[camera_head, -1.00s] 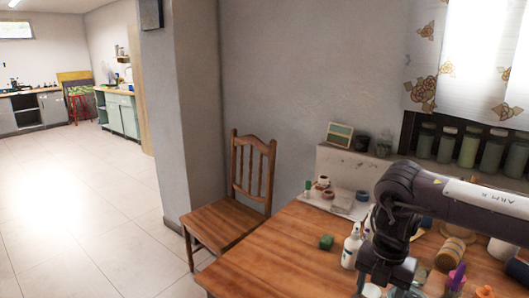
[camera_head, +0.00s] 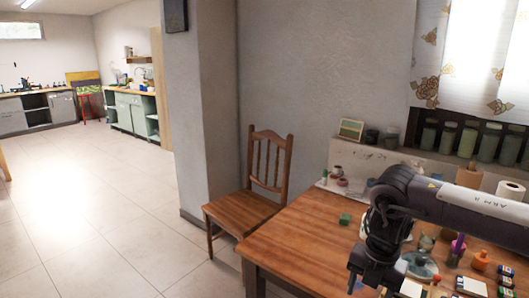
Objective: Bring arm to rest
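My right arm (camera_head: 440,198) comes in from the right, dark with a white label, and bends down over the wooden table. Its gripper (camera_head: 356,284) points down near the front of the table. The fingers are small and dark, and I cannot tell whether they are open or shut. No held object can be made out. My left arm and gripper are not in view.
The wooden table (camera_head: 290,248) carries a green block (camera_head: 345,218), an orange bottle (camera_head: 480,260) and several small jars at the right. A wooden chair (camera_head: 250,205) stands at its left. The tiled floor (camera_head: 90,220) at left is clear.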

